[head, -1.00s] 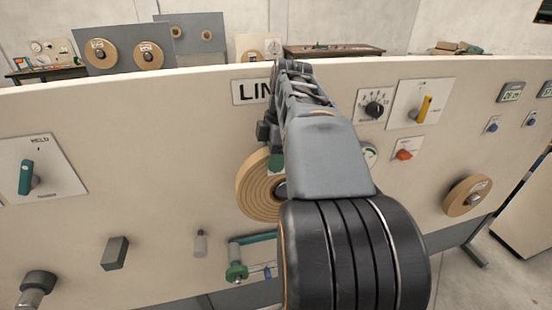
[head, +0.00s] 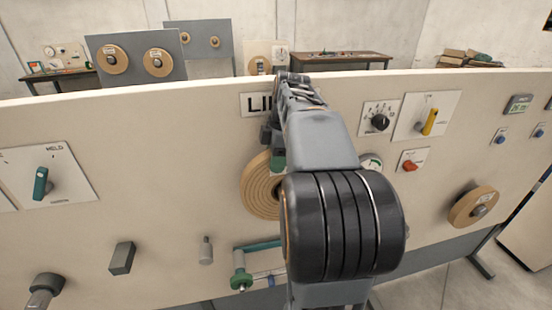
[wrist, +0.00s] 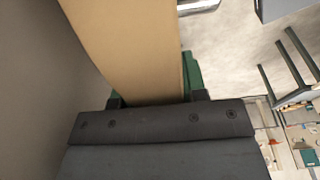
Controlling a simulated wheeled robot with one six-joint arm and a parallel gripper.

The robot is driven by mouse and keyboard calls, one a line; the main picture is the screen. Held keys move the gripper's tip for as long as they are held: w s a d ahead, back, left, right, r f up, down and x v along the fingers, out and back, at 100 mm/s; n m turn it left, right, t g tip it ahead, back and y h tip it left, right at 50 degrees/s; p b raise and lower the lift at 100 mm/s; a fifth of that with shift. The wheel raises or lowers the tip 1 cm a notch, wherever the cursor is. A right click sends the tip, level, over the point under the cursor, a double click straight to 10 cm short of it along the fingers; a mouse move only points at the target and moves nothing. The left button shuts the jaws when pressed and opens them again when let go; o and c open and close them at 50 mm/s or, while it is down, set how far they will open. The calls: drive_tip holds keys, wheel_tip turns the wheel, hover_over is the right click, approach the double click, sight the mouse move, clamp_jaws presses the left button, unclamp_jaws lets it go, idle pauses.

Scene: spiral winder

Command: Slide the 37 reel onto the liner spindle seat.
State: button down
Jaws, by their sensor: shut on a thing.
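A tan wound reel (head: 262,190) with ring lines on its face is in front of the panel, below the partly hidden "LI" label (head: 257,104). My gripper (head: 277,160) is at its upper right edge, with a green finger showing. In the wrist view the gripper (wrist: 155,100) is shut on the reel (wrist: 130,45), whose tan band runs up between the green pads. My arm covers the reel's right part. The liner spindle seat is hidden, and I cannot tell whether the reel touches it. No number is readable on the reel.
Another reel (head: 473,207) sits on the panel (head: 150,150) at the right. A grey block (head: 122,257), a small grey peg (head: 206,250) and a green roller fitting (head: 240,272) stick out at lower left. Knobs (head: 378,122) and a yellow lever (head: 429,121) are at upper right.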

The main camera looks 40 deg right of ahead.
idle(0.3)
drive_tip(key=c, duration=0.6)
unclamp_jaws()
drive_tip(key=r, duration=0.4)
drive_tip(key=d+r+p, duration=0.1)
drive_tip(key=r, duration=0.4)
drive_tip(key=s+d+r, duration=0.1)
drive_tip(key=r, duration=0.3)
drive_tip(key=shift+s+d+r, duration=0.1)
drive_tip(key=shift+d+r, duration=0.05)
drive_tip(key=shift+r, duration=0.15)
drive_tip(key=s+a+f+m+t, duration=0.1)
drive_tip(key=s+a+f+m, duration=0.1)
drive_tip(key=a+f+m, duration=0.2)
drive_tip(key=s+a+f+m+t+h, duration=0.1)
drive_tip(key=a+f+m, duration=0.3)
drive_tip(key=a+f, duration=0.5)
drive_tip(key=s+a+f+m+t+h, duration=0.1)
drive_tip(key=s+a+f+m, duration=0.2)
drive_tip(key=a+f, duration=0.4)
drive_tip(key=shift+a+f+m+t, duration=0.2)
drive_tip(key=shift+f+m+t, duration=0.1)
drive_tip(key=shift+f+m, duration=0.8)
drive_tip(key=shift+f, duration=0.1)
